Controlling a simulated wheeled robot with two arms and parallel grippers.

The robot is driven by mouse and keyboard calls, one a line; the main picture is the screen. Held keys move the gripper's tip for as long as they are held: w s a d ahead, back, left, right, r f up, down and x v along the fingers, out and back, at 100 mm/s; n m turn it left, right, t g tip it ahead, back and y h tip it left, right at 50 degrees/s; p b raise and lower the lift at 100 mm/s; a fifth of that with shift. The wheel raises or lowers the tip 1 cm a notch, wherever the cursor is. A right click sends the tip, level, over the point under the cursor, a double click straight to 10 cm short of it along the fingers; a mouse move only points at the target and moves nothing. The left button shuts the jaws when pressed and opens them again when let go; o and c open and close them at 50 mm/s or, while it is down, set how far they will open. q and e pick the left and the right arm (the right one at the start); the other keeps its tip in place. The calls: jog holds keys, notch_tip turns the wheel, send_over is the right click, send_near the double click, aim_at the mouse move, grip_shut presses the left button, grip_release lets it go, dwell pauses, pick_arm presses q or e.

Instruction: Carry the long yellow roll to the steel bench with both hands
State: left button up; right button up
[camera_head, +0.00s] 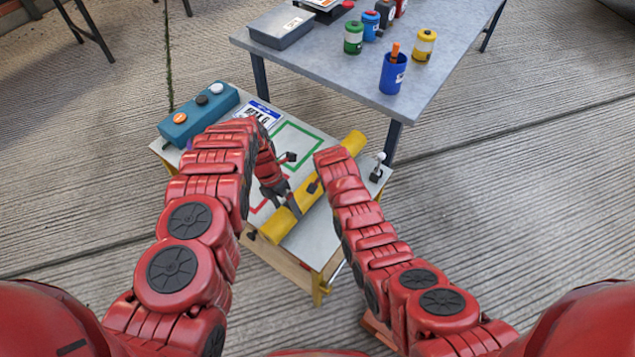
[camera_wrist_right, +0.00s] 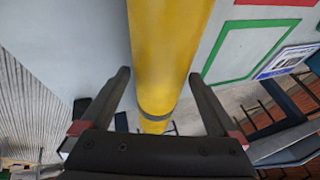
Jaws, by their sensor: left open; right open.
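The long yellow roll (camera_head: 278,226) lies diagonally across a low pale-topped table (camera_head: 316,250). It also shows in the right wrist view (camera_wrist_right: 168,45). My left gripper (camera_head: 283,194) is open, pointing down at the roll near its middle and near end; whether it touches is unclear. My right gripper (camera_wrist_right: 158,76) is open, with a finger on each side of the roll in the right wrist view. In the head view my right arm hides most of that gripper and part of the roll. The grey steel bench (camera_head: 330,62) stands behind the low table.
A teal box (camera_head: 199,115) and a printed card (camera_head: 259,112) sit on the low table. Floor at right is clear.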

pick_arm(q)
jog(key=shift+d+f, duration=0.15)
jog(key=shift+f, duration=0.35)
pick_arm(e)
jog(key=shift+w+f, duration=0.35)
jog(key=shift+f, duration=0.1)
pick_arm(q)
jog(key=shift+s+d+f, duration=0.15)
jog(key=shift+s+f, duration=0.1)
jog(key=shift+f, duration=0.4)
pick_arm(e)
jog(key=shift+w+f, duration=0.25)
jog(key=shift+f, duration=0.25)
pick_arm(q)
grip_shut()
pick_arm(e)
grip_shut()
pick_arm(q)
jog(key=shift+w+r, duration=0.1)
